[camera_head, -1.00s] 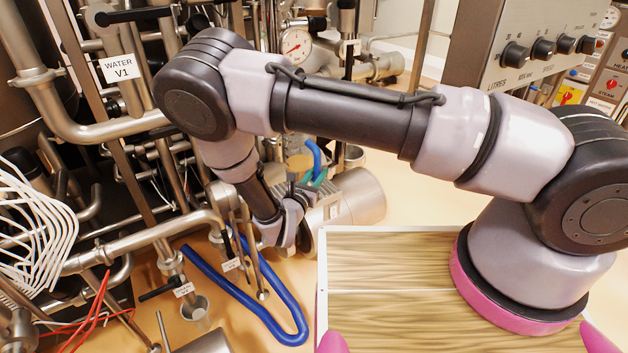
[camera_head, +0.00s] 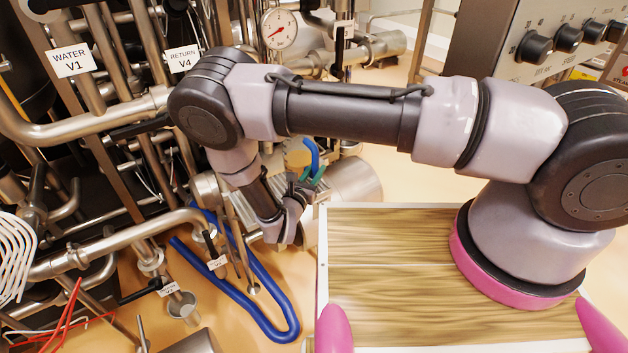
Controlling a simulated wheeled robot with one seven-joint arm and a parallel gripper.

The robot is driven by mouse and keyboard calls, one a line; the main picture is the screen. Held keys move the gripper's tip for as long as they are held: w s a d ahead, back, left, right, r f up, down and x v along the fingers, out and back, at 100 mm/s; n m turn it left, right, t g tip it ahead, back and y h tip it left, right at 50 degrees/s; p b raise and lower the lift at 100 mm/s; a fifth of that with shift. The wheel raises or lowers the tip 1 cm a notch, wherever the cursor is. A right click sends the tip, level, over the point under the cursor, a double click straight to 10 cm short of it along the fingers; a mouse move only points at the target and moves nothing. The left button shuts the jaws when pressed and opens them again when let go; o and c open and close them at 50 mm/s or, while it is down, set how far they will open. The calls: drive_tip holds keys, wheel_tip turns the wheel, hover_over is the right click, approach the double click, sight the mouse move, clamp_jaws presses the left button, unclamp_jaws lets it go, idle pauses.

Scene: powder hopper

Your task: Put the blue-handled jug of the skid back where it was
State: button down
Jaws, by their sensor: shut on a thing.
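The blue-handled jug shows only in part beyond my forearm. Its tan round top (camera_head: 298,153) and curved blue handle (camera_head: 314,158) stand out in front of a steel motor-like cylinder. My gripper (camera_head: 308,180), with green fingertips, is at the lower part of the handle and shut on it. The jug's body is mostly hidden by my wrist and gripper. The skid (camera_head: 110,245) of steel pipes fills the left side. I cannot tell whether the jug touches anything beneath it.
A blue hose (camera_head: 262,308) loops over the tan floor below my wrist. A steel cylinder (camera_head: 352,188) lies right behind my gripper. A pressure gauge (camera_head: 279,29) and a control panel (camera_head: 565,42) stand further back. Clear floor (camera_head: 415,172) lies right of the cylinder.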

wheel_tip(320, 180, down, 4)
drive_tip(key=shift+f, duration=0.1)
idle(0.4)
drive_tip(key=c, duration=0.7)
unclamp_jaws()
drive_tip(key=shift+f, duration=0.1)
drive_tip(key=v, duration=1.2)
